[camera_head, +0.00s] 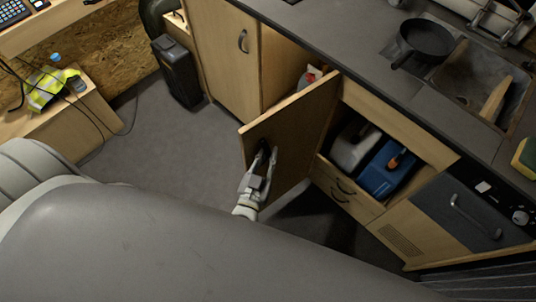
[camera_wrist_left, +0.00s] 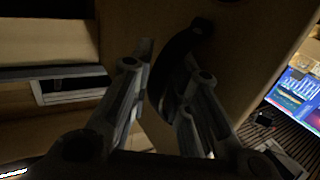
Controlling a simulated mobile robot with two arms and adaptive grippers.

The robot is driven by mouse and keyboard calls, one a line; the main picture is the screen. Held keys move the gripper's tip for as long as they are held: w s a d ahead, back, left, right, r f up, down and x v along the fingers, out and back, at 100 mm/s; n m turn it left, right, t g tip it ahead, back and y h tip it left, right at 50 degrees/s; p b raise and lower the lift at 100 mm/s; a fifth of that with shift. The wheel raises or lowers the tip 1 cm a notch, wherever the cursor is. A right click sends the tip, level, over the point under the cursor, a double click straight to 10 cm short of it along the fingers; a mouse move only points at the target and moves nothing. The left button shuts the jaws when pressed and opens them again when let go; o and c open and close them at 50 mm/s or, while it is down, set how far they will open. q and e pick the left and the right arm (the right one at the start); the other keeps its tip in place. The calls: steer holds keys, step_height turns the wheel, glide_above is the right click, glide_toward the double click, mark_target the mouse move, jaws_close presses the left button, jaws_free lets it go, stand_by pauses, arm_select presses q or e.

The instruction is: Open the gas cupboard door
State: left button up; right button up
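The wooden cupboard door (camera_head: 300,124) stands swung well out from the counter front in the head view. The cupboard opening shows to the left of its hinge edge, with a small red and white item (camera_head: 309,77) inside. My left gripper (camera_head: 261,162) is at the dark handle on the door's face. Most of the cupboard's inside is hidden behind the door. My right gripper is not in view.
Right of the door, an open compartment holds a grey canister (camera_head: 354,144) and a blue canister (camera_head: 386,170). Grey floor (camera_head: 185,140) is free left of the door.

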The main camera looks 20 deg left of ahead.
arm_select(q)
steer(key=s, duration=1.2)
steer(key=shift+d, duration=0.4)
steer(key=s+d+f+m+g+h, duration=0.1)
steer(key=s+f+g+h, duration=0.2)
steer(key=f, duration=0.8)
steer(key=s+f+m+g, duration=0.2)
steer(key=s+f+g, duration=0.25)
steer(key=f, duration=0.65)
steer(key=s+a+f+g+y, duration=0.1)
steer(key=s+a+f+g, duration=0.3)
steer(key=s+f, duration=0.2)
steer(key=s+a+f+g, duration=0.5)
steer(key=s+f, duration=0.1)
steer(key=s, duration=0.3)
steer(key=shift+a+y, duration=0.3)
steer(key=shift+y, duration=0.1)
steer(key=shift+g, duration=0.25)
